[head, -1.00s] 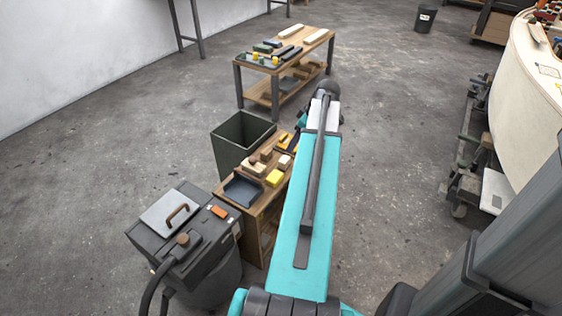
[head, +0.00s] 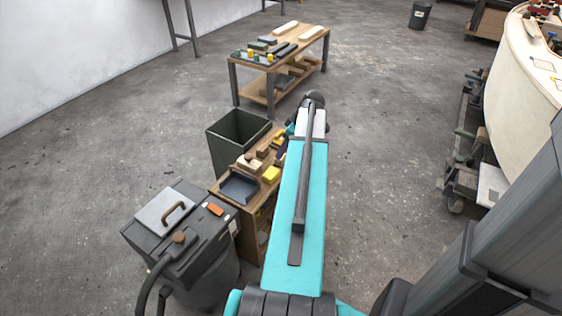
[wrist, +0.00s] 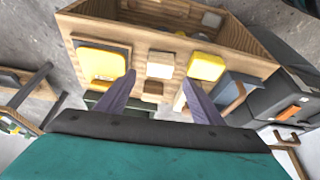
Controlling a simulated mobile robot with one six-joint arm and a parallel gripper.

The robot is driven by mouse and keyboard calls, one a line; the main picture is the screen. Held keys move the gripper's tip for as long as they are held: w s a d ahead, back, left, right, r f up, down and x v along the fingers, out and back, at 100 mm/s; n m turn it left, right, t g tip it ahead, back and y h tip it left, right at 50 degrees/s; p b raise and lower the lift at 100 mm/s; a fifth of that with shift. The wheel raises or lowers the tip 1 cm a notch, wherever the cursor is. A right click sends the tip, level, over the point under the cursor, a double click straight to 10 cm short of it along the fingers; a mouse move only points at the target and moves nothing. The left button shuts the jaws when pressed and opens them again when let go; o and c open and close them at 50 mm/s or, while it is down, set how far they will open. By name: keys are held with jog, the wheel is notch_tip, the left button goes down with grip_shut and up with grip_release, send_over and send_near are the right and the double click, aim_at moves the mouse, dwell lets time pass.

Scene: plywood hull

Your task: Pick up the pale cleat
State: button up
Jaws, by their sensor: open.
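In the wrist view, a small pale block (wrist: 160,64), which looks like the pale cleat, sits on the small wooden bench (wrist: 238,64) between two yellow items. My gripper (wrist: 158,77) is open and empty. Its two fingers point toward the bench, one on each side of the pale block in the picture. I cannot tell how far above it they are. In the head view my teal arm hides my gripper and part of the bench top.
A dark tray (head: 239,187) and a yellow block (head: 271,174) lie on the bench. A green bin (head: 232,140) stands behind it, and a grey machine (head: 180,240) stands at its front left. A larger table (head: 318,45) is farther back.

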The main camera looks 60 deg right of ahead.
jog(key=shift+x, duration=0.9)
jog(key=shift+b+x, duration=0.8)
jog(key=shift+x, duration=1.8)
jog(key=shift+s+f, duration=0.1)
jog(key=shift+s, duration=0.05)
jog(key=c, duration=1.1)
